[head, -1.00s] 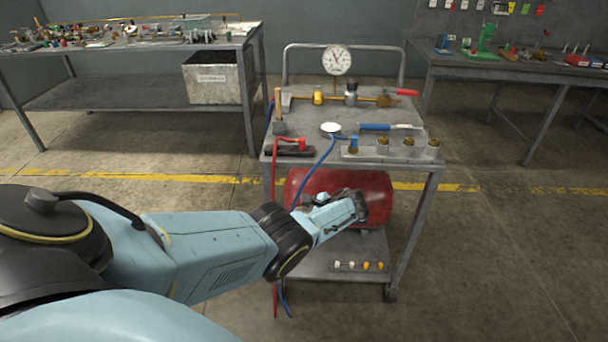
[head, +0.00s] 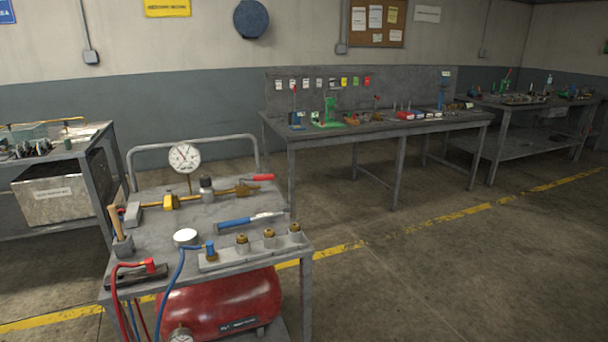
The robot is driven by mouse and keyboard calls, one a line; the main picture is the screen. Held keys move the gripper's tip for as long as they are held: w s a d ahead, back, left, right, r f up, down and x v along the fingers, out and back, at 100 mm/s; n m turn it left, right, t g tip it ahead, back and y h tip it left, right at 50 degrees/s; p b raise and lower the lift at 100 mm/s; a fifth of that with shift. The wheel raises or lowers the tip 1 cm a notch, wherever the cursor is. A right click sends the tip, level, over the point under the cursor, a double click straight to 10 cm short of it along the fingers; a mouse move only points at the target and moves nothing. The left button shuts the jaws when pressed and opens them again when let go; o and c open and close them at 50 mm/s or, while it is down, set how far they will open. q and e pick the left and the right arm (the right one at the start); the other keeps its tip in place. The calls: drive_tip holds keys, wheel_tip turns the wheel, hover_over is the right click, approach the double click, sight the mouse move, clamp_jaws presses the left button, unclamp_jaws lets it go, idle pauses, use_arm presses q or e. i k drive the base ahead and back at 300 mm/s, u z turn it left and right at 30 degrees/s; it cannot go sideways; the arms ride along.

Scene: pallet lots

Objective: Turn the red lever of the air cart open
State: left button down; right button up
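The air cart (head: 158,212) stands at the lower left of the head view, a grey cart with a round pressure gauge (head: 184,158) at its back. A brass pipe line (head: 217,194) runs across the back of its top. The red lever (head: 258,178) sits at the right end of that line and points right, roughly along the pipe. A red tank (head: 222,303) lies on the level below. Neither of my grippers shows in the head view now.
A blue-handled tool (head: 240,221), a block with brass fittings (head: 250,252) and red and blue hoses (head: 172,280) are on the cart top. A workbench (head: 378,130) stands behind to the right. The floor right of the cart is clear.

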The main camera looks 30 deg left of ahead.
sight(257, 177)
drive_tip(key=u, duration=0.05)
drive_tip(key=i, duration=0.95)
drive_tip(key=u, duration=0.5)
